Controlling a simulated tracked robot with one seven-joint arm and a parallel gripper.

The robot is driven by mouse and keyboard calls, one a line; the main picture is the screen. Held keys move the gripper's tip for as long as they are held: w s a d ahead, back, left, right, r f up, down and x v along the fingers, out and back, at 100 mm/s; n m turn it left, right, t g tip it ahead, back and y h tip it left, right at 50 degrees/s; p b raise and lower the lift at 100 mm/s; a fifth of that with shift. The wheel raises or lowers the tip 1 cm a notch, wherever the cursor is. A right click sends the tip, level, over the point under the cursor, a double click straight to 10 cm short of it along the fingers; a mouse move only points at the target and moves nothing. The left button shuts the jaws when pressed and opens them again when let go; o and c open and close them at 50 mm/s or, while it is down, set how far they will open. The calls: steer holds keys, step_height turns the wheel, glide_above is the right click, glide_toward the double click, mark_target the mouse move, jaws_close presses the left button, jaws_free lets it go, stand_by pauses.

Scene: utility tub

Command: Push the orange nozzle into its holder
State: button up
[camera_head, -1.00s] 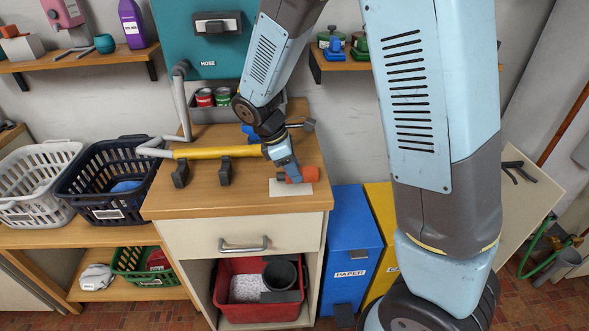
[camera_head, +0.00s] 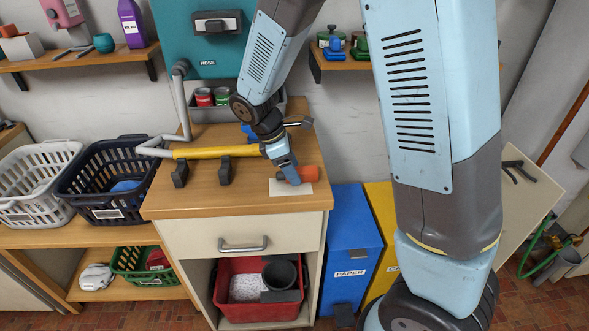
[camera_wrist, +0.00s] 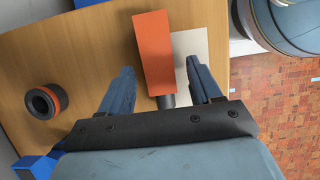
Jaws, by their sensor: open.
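The orange nozzle (camera_wrist: 155,52) is a block-like piece with a dark stub at its near end. It lies at the counter's right end, beside and partly over a white card (camera_wrist: 192,45); its orange end (camera_head: 310,173) also shows in the head view. My gripper (camera_wrist: 163,88) is open, with a finger on each side of the nozzle's stub end and visible gaps. In the head view my gripper (camera_head: 290,178) hides part of the nozzle. A black ring with an orange band (camera_wrist: 43,101) stands to the left in the wrist view; I cannot tell whether it is the holder.
A yellow wand (camera_head: 215,152) with a grey hose rests on two black cradles (camera_head: 225,172) to the left. Red and green cans (camera_head: 212,97) stand behind. The counter's front and right edges are close to the nozzle. A blue paper bin (camera_head: 350,240) stands beside the cabinet.

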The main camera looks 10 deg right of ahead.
steer(key=v, duration=1.2)
steer(key=shift+w+a+r, duration=0.2)
steer(key=shift+a+r, duration=0.05)
steer(key=shift+a, duration=0.25)
